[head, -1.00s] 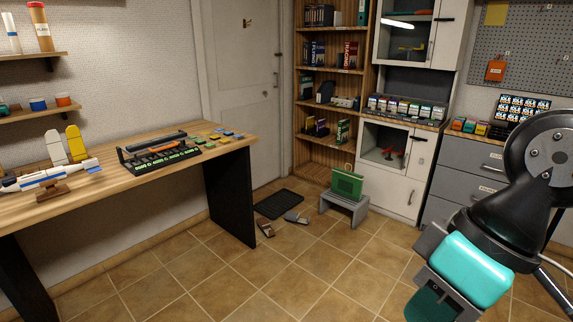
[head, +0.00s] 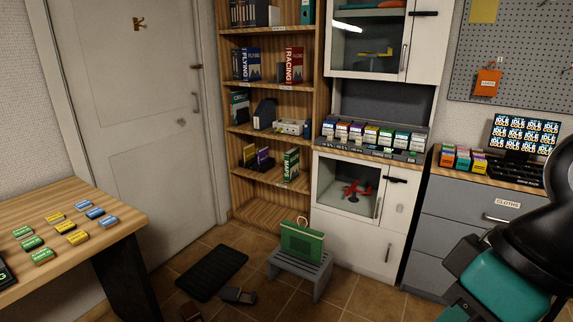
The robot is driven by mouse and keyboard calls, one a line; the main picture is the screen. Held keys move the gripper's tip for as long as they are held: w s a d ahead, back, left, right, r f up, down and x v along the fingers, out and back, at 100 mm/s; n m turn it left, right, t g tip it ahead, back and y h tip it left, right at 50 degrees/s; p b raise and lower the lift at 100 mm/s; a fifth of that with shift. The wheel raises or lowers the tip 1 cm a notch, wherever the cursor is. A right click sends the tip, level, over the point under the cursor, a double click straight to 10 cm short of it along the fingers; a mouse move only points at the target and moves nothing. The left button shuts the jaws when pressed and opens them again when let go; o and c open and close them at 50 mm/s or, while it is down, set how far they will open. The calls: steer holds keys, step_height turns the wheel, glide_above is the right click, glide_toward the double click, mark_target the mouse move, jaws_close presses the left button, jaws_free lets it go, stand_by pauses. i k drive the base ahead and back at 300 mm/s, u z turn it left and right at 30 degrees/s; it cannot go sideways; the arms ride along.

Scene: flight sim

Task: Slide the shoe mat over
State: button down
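The shoe mat (head: 211,273) is a dark ribbed rectangle lying flat on the tiled floor, in front of the closed white door. A grey shoe (head: 237,295) lies on the tiles just off the mat's near right corner. My arm's dark and teal end (head: 490,285) shows at the lower right, far from the mat. The fingers of my gripper are out of the picture.
A grey stool (head: 300,268) with a green bag (head: 302,241) on it stands right of the mat. The wooden table (head: 110,225) is at left, with its dark leg near the mat. The bookshelf (head: 245,212) and white cabinet (head: 352,240) stand behind. Some bare tile lies between mat and stool.

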mark_target(208, 275)
steer(key=u, duration=0.25)
steer(key=i, duration=1.75)
steer(key=u, duration=1.1)
steer(key=i, duration=1.3)
steer(key=u, duration=0.6)
